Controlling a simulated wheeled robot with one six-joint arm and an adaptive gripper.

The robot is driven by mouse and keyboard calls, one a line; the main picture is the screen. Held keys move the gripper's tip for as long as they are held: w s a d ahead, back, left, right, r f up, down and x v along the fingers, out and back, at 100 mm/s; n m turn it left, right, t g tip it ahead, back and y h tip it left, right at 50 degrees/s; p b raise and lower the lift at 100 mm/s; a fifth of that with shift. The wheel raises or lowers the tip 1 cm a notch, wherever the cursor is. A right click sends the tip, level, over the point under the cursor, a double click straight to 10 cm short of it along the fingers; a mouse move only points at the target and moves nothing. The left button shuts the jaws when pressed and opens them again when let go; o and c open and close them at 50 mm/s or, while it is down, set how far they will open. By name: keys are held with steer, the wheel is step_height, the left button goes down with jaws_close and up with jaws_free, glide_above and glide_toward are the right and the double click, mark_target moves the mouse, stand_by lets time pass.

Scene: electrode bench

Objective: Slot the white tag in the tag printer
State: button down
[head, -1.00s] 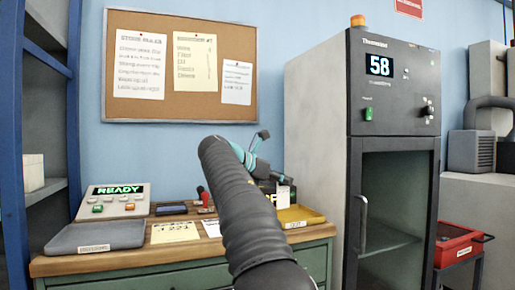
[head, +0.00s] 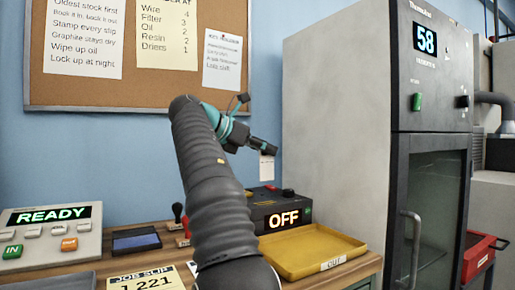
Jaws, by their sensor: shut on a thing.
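My gripper (head: 268,148) is in the middle of the head view, pointing right and down. It is shut on the white tag (head: 267,168), which hangs below the fingertips. The tag is in the air, above and apart from a black box (head: 270,222) with a lit OFF display. A grey console (head: 50,235) with a green READY display and several buttons stands at the left. No label marks either device as the tag printer, so I cannot tell which it is. My arm hides part of the bench between them.
A yellow tray (head: 312,254) marked OUT sits in front of the black box. A job slip (head: 148,283), a dark blue pad (head: 136,241) and a stamp (head: 178,216) lie left of my arm. A tall grey cabinet (head: 335,130) stands close on the right.

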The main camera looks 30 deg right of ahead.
mark_target(260, 180)
steer(key=shift+f, duration=1.4)
steer(key=shift+a+f+b, duration=0.1)
steer(key=shift+f+b, duration=0.8)
steer(key=shift+f, duration=0.15)
steer(key=shift+a+p, duration=0.15)
steer(key=shift+p, duration=0.75)
steer(key=shift+f+b, duration=0.75)
steer(key=shift+f, duration=1.1)
stand_by(0.6)
steer(key=c, duration=1.1)
jaws_free()
steer(key=shift+o, duration=0.2)
